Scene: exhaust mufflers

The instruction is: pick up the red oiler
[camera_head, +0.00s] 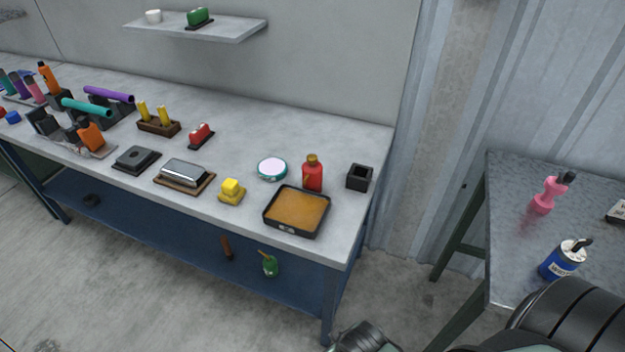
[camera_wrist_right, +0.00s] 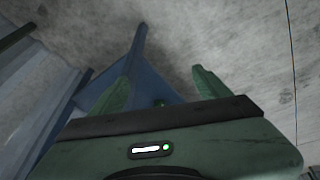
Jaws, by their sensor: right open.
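A red bottle-shaped oiler (camera_head: 313,176) with a brownish-gold top stands upright on the grey workbench (camera_head: 240,145), near its right end. It is just behind a black-rimmed tray with an orange-brown surface (camera_head: 297,211). My right gripper's two green fingers (camera_wrist_right: 160,85) are spread apart with nothing held between them in the right wrist view. That view shows the floor and a blue bench part, not the red oiler. In the head view, parts of my right arm show at the bottom right, apart from the oiler. My left gripper is out of view.
A black square holder (camera_head: 359,177) stands right of the oiler, and a round teal-rimmed dish (camera_head: 272,169) left of it. A green oiler (camera_head: 270,265) is on the blue lower shelf (camera_head: 180,230). A second table (camera_head: 590,220) at right holds a pink bottle (camera_head: 548,194) and blue can (camera_head: 561,260).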

